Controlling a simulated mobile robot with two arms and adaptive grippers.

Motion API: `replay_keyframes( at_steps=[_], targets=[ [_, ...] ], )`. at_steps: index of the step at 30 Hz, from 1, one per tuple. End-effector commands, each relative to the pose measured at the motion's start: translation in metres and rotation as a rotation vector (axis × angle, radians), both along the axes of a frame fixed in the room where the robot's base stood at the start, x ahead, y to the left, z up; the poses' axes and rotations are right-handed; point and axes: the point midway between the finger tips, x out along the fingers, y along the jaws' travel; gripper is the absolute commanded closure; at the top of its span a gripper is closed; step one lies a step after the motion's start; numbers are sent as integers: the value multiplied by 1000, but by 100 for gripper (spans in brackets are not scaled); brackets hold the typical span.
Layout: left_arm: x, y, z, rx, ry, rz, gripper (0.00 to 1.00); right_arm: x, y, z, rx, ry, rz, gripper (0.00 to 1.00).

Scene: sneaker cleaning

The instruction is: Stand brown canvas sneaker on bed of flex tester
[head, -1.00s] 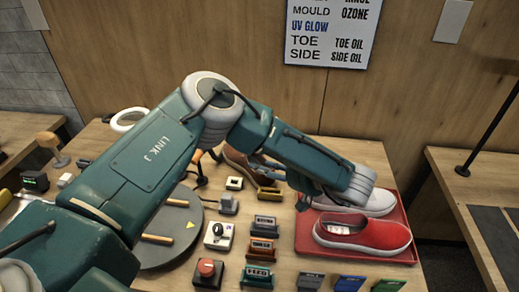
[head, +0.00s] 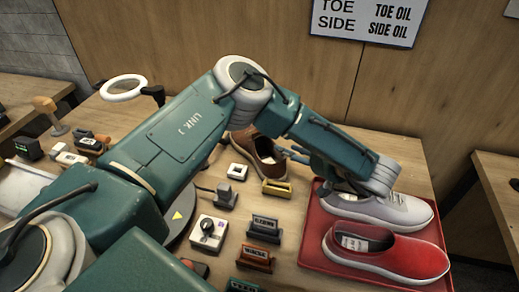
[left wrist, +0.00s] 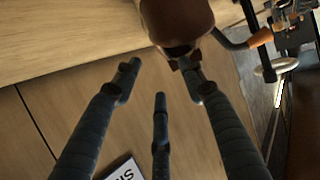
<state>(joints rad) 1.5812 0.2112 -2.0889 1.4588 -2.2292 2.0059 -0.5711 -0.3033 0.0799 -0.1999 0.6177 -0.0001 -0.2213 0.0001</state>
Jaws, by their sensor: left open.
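The brown canvas sneaker (head: 262,152) lies on the table behind my left arm, and the arm hides part of it. My left gripper (head: 290,153) is open just right of the sneaker, its dark fingers pointing left toward it. In the left wrist view the sneaker (left wrist: 178,20) is at the top, close to the tip of one finger of the gripper (left wrist: 158,78); I cannot tell if they touch. I cannot make out which device is the flex tester. A grey disc with a yellow mark (head: 180,218) is mostly behind my arm. My right gripper is not in view.
A red tray (head: 312,258) at the right holds a grey-white sneaker (head: 385,208) and a red slip-on shoe (head: 385,252). Several small label blocks, such as a yellow one (head: 277,187), and a white knob box (head: 208,232) stand in front. A ring lamp (head: 123,88) stands at the back left.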

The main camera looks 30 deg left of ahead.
Motion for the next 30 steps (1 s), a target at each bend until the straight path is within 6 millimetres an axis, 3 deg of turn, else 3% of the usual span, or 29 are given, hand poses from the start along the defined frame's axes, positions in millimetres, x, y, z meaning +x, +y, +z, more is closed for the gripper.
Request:
replay_keyframes(
  at_steps=[3,11,17,21,29,30],
  targets=[
    [5,19,-10,-3,4,6,58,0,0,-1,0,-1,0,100],
    [12,37,-18,-1,2,4,58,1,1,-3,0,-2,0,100],
    [19,61,-37,0,4,8,58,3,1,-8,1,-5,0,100],
    [26,73,-37,2,1,4,58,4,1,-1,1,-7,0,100],
    [27,76,-40,2,1,2,58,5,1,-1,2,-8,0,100],
    [27,76,-40,1,1,2,62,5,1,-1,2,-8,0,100]
  ],
)
